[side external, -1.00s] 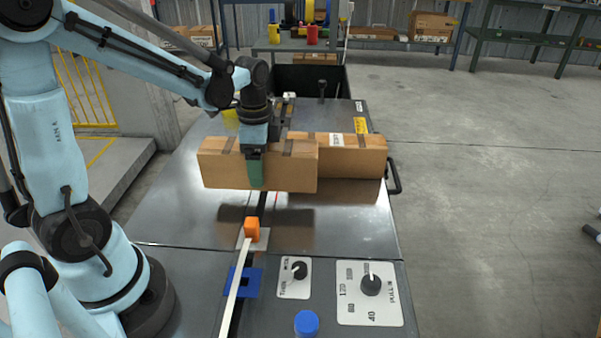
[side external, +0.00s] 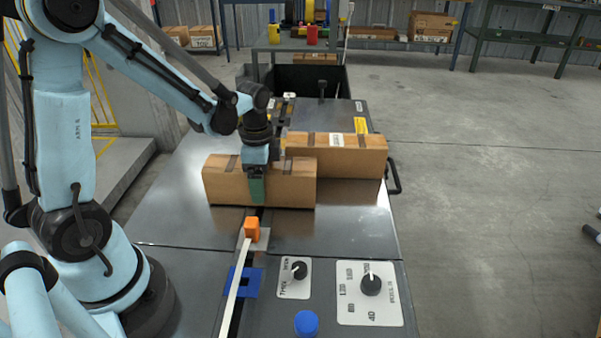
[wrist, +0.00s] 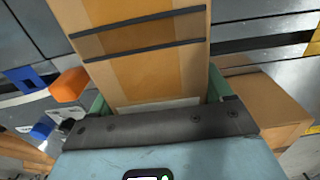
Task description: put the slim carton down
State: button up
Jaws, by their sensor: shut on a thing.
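The slim carton (side external: 290,184) is a long brown box with dark straps, lying level across the metal worktop (side external: 340,228) in the side view. My gripper (side external: 257,190) is shut on it near its middle, with a green finger against its near face. The carton's underside appears at or very close to the worktop; I cannot tell if it bears its weight there. In the wrist view the carton (wrist: 145,50) extends away between the green fingers (wrist: 160,100). The far finger is hidden in the side view.
A second brown carton (side external: 350,157) stands just behind and to the right. An orange block (side external: 252,230) sits in front, by a pale strip. Knobs (side external: 371,285) and a blue button (side external: 306,323) are on the front panel. The worktop's right front is clear.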

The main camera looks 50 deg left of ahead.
jog(key=shift+f, duration=0.25)
jog(key=o, duration=1.2)
jog(key=shift+r, duration=0.1)
notch_tip(320, 180, up, 13)
jog(key=shift+f, duration=0.1)
jog(key=shift+s+d, duration=0.2)
jog(key=shift+d, duration=0.05)
jog(key=s+d+n+t, duration=0.4)
jog(key=d+n+t, duration=0.3)
jog(key=n, duration=0.2)
jog(key=shift+f, duration=0.45)
jog(key=shift+s, duration=0.1)
